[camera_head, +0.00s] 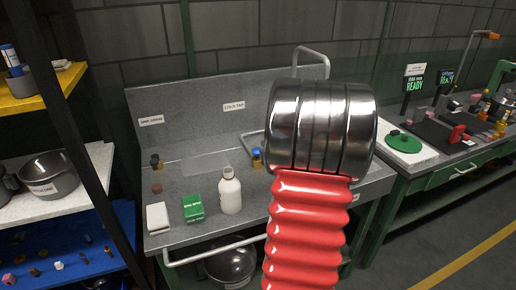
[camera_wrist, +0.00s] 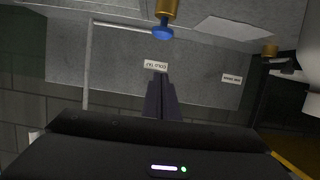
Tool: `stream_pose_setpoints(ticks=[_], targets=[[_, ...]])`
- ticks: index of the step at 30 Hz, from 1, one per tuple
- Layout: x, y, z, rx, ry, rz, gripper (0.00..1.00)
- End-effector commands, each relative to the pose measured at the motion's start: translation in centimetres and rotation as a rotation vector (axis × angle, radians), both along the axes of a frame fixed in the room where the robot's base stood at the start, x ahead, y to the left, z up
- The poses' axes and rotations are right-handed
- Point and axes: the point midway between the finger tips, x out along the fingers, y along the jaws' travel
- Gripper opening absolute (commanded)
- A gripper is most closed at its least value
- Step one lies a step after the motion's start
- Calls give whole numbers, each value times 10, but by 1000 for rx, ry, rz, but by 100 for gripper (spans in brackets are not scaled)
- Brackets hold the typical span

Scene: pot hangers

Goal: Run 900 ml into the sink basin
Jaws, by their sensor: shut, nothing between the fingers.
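A tap with a blue knob (camera_head: 257,153) and brass body stands at the back of the grey counter, partly hidden by my arm in the head view. A label reading COLD TAP (camera_head: 233,106) is on the backsplash above it. In the wrist view the blue knob (camera_wrist: 163,32) is ahead of the fingers, apart from them. My gripper (camera_wrist: 158,76) is shut and empty in the wrist view; my arm hides it in the head view. A pale flat rectangle (camera_head: 204,164) lies in the counter left of the tap; I cannot tell whether it is the sink basin.
A white bottle (camera_head: 231,195), a green box (camera_head: 193,209) and a pale block (camera_head: 157,218) stand along the counter front. A second backsplash label (camera_head: 151,120) is above a dark-topped fitting (camera_head: 155,161). A rail (camera_head: 215,250) runs along the front edge.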

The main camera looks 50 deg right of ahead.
Motion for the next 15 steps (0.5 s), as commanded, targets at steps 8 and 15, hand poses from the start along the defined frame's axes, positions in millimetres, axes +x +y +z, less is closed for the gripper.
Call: stream_pose_setpoints(ticks=[8,15], targets=[[10,-5,-4,2,1,1,0],[33,-19,-13,2,1,1,0]])
